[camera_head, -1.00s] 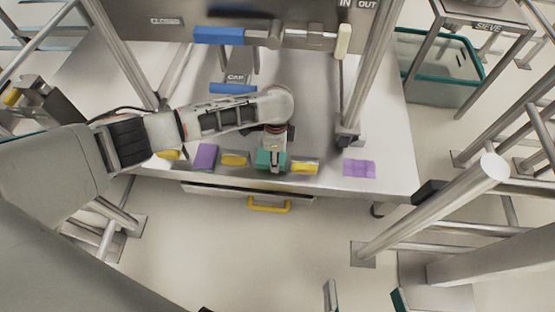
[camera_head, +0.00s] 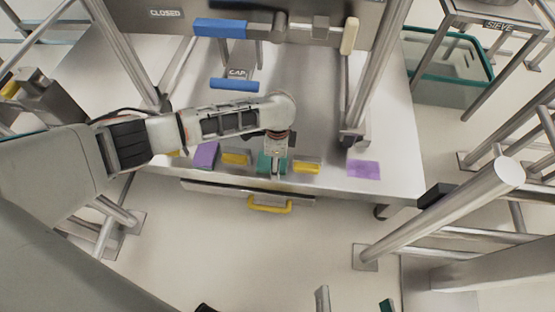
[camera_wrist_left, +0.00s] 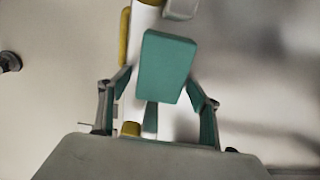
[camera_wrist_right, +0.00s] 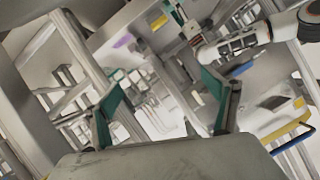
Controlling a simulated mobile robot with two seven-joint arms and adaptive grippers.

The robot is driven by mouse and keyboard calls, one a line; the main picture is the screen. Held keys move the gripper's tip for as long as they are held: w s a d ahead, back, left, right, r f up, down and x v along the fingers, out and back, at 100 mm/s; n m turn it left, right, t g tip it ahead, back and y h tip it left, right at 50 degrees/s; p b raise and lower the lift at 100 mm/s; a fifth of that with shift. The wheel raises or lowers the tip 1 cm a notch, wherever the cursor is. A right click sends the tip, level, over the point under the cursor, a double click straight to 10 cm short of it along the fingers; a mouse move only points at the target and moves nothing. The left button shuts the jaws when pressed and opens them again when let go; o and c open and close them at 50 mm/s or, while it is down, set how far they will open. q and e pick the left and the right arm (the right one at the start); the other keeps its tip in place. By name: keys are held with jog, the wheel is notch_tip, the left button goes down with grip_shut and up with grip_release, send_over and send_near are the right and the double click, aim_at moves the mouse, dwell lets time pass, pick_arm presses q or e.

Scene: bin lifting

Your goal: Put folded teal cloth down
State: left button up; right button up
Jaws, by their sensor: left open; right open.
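The folded teal cloth (camera_head: 264,163) is a small block-like bundle at the front edge of the metal bench (camera_head: 400,182). It also shows in the left wrist view (camera_wrist_left: 165,68). My left gripper (camera_head: 273,168) is over the cloth, pointing down. In the left wrist view my open left gripper (camera_wrist_left: 158,88) has one finger on each side of the cloth, apparently with gaps. Whether the cloth touches the bench fully is hard to see. My right gripper (camera_head: 355,302) is open and empty, low in the head view, away from the bench. It also shows in the right wrist view (camera_wrist_right: 163,95).
Yellow blocks (camera_head: 236,158) (camera_head: 307,167) sit on both sides of the cloth. A purple block (camera_head: 206,155) stands left and a flat purple cloth (camera_head: 363,170) lies right. A yellow handle (camera_head: 270,206) hangs below the bench edge. Steel posts (camera_head: 372,75) flank the bench.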

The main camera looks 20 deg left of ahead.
pick_arm(q)
jog(key=r+p, duration=0.1)
jog(key=r, duration=0.1)
jog(key=r+p, duration=0.1)
jog(key=r, duration=0.1)
jog(key=r+p, duration=0.1)
jog(key=r, duration=0.2)
jog(key=shift+w, duration=0.4)
jog(key=shift+s+r+p, duration=0.25)
jog(key=shift+r+p, duration=0.45)
jog(key=shift+r, duration=0.65)
jog(key=shift+s+r+p, duration=0.2)
jog(key=shift+r+p, duration=0.5)
jog(key=shift+r, duration=0.6)
pick_arm(e)
jog(key=d+n+h, duration=0.1)
jog(key=d+n, duration=0.3)
jog(key=d, duration=0.2)
jog(key=shift+w+f+g+h, duration=0.2)
jog(key=shift+w+g+h, duration=0.1)
jog(key=shift+g, duration=0.1)
pick_arm(q)
jog(key=shift+d, duration=0.1)
